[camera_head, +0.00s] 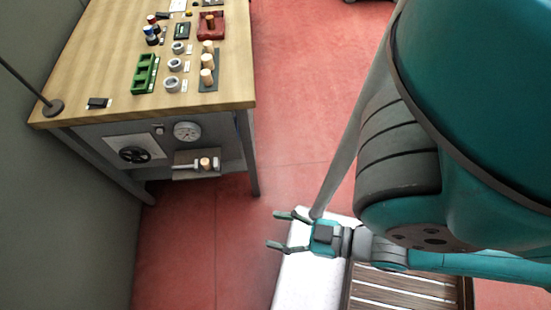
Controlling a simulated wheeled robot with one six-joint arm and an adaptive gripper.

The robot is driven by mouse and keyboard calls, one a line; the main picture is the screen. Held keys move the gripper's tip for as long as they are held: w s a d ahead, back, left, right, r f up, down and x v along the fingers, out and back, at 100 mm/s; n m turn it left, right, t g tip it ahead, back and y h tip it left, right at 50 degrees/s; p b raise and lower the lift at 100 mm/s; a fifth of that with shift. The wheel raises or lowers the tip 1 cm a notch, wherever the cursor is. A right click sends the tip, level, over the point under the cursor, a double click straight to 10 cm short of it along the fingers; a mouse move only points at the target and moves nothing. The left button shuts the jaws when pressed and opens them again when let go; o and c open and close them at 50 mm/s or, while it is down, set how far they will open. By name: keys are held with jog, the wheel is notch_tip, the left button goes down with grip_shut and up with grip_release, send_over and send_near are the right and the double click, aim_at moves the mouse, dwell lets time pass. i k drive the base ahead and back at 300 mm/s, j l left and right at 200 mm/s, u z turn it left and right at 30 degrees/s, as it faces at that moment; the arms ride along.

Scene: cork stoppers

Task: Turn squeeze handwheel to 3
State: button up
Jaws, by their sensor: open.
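A black handwheel (134,155) sits on a light plate on the grey front panel below the workbench top, at the left. It looks small, and any marks or pointer around it are too small to read. A round white gauge (187,131) is mounted to its right. My gripper (279,230) is open and empty. It is to the right of the bench and well apart from the handwheel, with its fingers pointing left over the red floor.
The wooden bench (115,68) carries a green block (145,73), grey rings, cork stoppers and a red tray (211,25). A small shelf (196,175) with a cork juts below the gauge. A bench leg (250,152) stands between gripper and panel. Red floor (200,240) is clear.

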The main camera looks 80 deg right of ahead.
aim_at(135, 154)
jog(key=i+j, duration=0.15)
jog(key=i, duration=0.3)
jog(key=i+j, duration=0.15)
jog(key=i, duration=0.25)
